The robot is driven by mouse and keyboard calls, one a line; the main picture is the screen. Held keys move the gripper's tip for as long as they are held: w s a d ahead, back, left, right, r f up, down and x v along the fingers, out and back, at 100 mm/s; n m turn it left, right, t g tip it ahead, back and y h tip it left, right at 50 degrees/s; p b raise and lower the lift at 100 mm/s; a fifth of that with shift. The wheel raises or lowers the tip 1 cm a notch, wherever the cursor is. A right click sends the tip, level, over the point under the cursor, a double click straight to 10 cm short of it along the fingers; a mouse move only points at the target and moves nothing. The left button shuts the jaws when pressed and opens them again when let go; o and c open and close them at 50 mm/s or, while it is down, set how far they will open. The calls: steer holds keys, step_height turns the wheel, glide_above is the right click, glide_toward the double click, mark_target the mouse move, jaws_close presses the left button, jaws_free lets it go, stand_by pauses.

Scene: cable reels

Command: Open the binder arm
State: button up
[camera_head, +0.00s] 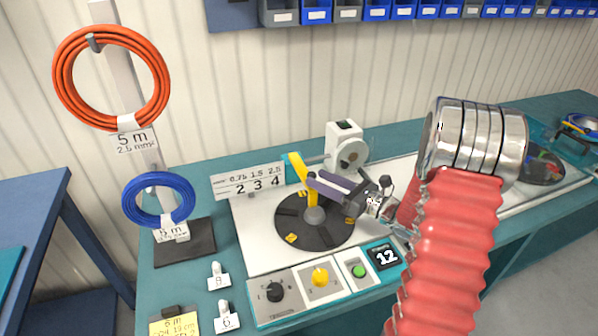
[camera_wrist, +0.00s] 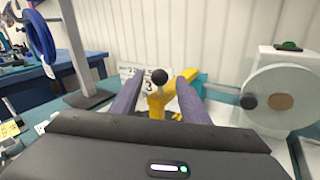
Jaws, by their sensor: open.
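A yellow arm (camera_head: 298,167), which I take to be the binder arm, rises from the middle of a dark round turntable (camera_head: 290,232) with yellow marks on it. In the wrist view, a black ball knob (camera_wrist: 159,76) stands in front of the yellow part (camera_wrist: 157,103), between the two grey-purple fingers. My gripper (camera_head: 316,178) is open, over the turntable beside the yellow arm. It also shows in the wrist view (camera_wrist: 159,82), with a finger on each side of the knob. Contact cannot be made out.
A white machine with a round wheel (camera_head: 351,154) stands just behind the turntable. A sign (camera_head: 248,182) reads 2 3 4. A panel with a black knob (camera_head: 275,291), yellow knob and green button lies in front. Orange (camera_head: 66,82) and blue (camera_head: 133,207) cable coils hang at left.

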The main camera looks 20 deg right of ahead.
mark_target(302, 173)
steer(key=x, duration=0.7)
steer(key=shift+w+a, duration=0.15)
steer(key=shift+w, duration=0.1)
steer(key=shift+c, duration=0.2)
jaws_close()
